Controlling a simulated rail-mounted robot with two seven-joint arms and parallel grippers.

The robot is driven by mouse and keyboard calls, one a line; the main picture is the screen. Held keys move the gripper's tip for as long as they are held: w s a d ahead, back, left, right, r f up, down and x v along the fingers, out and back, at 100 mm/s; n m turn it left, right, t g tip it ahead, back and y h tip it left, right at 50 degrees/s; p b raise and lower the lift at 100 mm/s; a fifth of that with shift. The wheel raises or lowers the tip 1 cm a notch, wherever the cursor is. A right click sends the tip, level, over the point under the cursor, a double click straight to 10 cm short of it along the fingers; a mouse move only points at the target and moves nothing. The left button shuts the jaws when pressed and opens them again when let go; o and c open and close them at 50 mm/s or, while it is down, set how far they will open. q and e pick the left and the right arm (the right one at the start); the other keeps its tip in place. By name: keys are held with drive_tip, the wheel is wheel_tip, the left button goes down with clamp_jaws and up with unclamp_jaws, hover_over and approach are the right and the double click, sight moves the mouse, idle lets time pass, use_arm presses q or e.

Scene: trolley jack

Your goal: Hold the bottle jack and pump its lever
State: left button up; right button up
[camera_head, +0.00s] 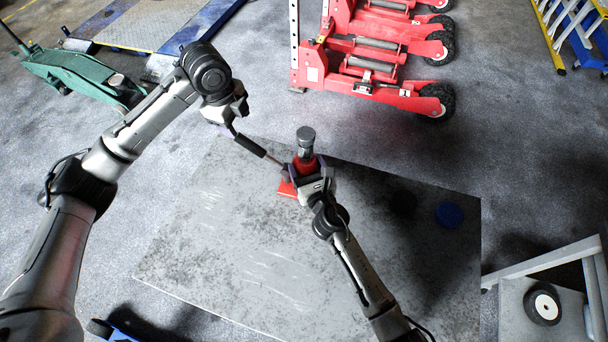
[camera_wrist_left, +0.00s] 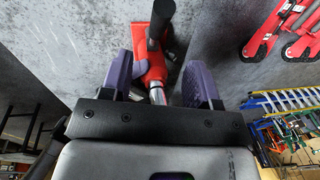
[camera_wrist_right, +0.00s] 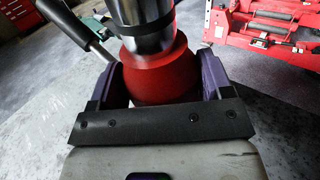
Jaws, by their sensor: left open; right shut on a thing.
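The red bottle jack (camera_head: 305,165) with its grey metal top stands upright on a grey plate (camera_head: 210,230). My right gripper (camera_head: 309,177) is shut around its red body; the right wrist view shows the jack (camera_wrist_right: 160,78) between the two purple fingers. The lever (camera_head: 250,145), a metal rod with a dark sleeve, slants up and left from the jack. My left gripper (camera_head: 228,120) is open at the lever's outer end.
Red wheeled equipment (camera_head: 375,65) stands behind, and a green trolley jack (camera_head: 80,75) at the back left. A grey frame with a wheel (camera_head: 543,304) is at the lower right. The plate's front-left part is clear.

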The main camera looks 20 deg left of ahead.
sight(246, 140)
use_arm(q)
drive_tip(key=shift+d+r, duration=0.1)
drive_tip(key=shift+r, duration=0.05)
drive_tip(key=shift+w+d+f, duration=0.1)
drive_tip(key=shift+w+f, duration=0.2)
drive_tip(key=shift+f, duration=1.65)
drive_tip(key=shift+w+f, duration=0.3)
drive_tip(key=shift+f, duration=1.6)
drive_tip(key=shift+w+d+f, duration=0.1)
drive_tip(key=shift+w+f, duration=0.2)
drive_tip(key=shift+f, duration=1.65)
